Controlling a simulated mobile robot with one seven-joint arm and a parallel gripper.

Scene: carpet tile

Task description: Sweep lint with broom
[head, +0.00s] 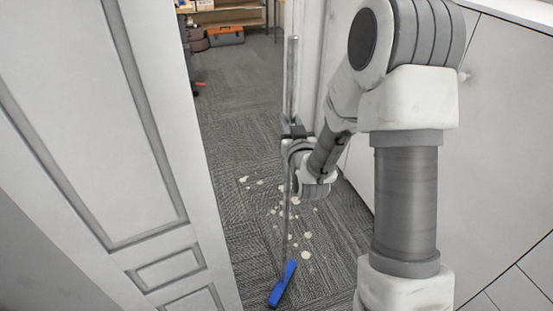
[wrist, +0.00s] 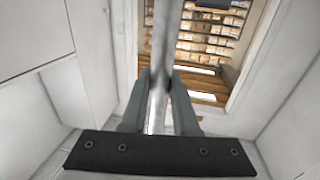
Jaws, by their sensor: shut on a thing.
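The broom has a long grey metal handle (head: 291,75) and a blue head (head: 283,284). It stands nearly upright, with the blue head low at the carpet. My gripper (head: 291,130) is shut on the handle partway up. In the wrist view the handle (wrist: 163,50) runs between the two fingers of my gripper (wrist: 160,92). Several pale lint pieces (head: 294,201) lie scattered on the carpet behind and to the right of the broom head. My arm hides part of the floor on the right.
A white panelled door (head: 90,120) stands close on the left. White cabinets (head: 500,150) line the right side.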

